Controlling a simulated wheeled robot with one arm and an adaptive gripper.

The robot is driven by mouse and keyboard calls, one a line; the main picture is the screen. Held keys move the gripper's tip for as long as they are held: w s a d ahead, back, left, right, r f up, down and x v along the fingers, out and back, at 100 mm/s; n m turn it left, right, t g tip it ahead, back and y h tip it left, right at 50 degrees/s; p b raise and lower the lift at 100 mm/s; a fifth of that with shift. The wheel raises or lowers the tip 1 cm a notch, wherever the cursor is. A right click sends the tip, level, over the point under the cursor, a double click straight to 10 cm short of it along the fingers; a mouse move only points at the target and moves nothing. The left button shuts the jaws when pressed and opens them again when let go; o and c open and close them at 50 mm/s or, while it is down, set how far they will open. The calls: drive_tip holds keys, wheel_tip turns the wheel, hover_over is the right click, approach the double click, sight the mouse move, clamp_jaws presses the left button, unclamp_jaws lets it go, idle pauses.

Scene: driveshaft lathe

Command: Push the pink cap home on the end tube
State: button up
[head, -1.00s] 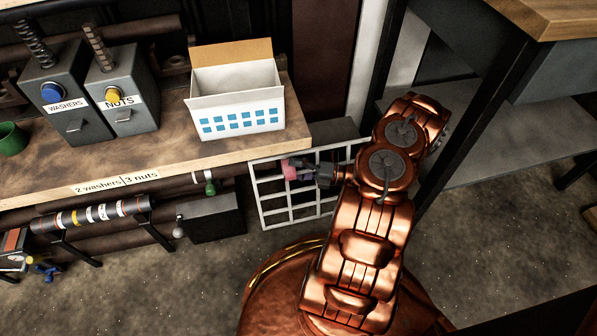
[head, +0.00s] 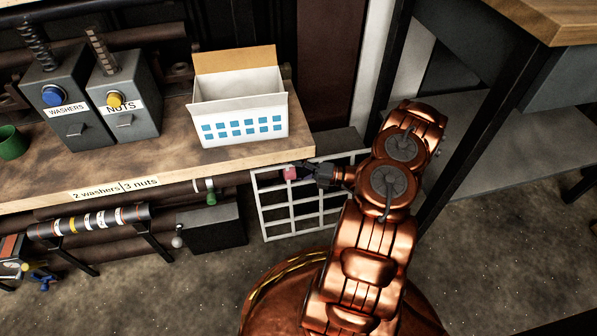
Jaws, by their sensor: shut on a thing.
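The pink cap (head: 290,173) is small and sits at the tip of my gripper (head: 304,171), just beyond and below the bench's right front corner. My gripper comes in from the right and is shut on the cap. Its fingers are dark and small here. A banded dark tube (head: 92,221) rests on stands at the lower left, well apart from the cap. Another dark tube (head: 150,193) runs under the bench edge, with a white ring and a green piece near its right part. I cannot tell which is the end tube.
A wooden bench (head: 160,165) carries a white box (head: 245,128), a washers dispenser (head: 66,112), a nuts dispenser (head: 123,103) and a green cup (head: 11,143). A white grid (head: 290,210) stands behind the gripper. A dark block (head: 212,228) sits left of it. Floor is clear in front.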

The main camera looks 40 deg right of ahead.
drive_tip(key=shift+w, duration=0.4)
drive_tip(key=shift+w+a, duration=0.2)
drive_tip(key=shift+a, duration=0.3)
drive_tip(key=shift+w+a, duration=0.2)
drive_tip(key=shift+a, duration=0.25)
drive_tip(key=shift+w+a, duration=0.25)
drive_tip(key=shift+a, duration=0.35)
drive_tip(key=shift+w+a, duration=0.25)
drive_tip(key=shift+a, duration=0.3)
idle(1.7)
drive_tip(key=o, duration=0.9)
drive_tip(key=shift+v, duration=3.8)
drive_tip(key=shift+w+a, duration=0.1)
drive_tip(key=shift+w, duration=0.05)
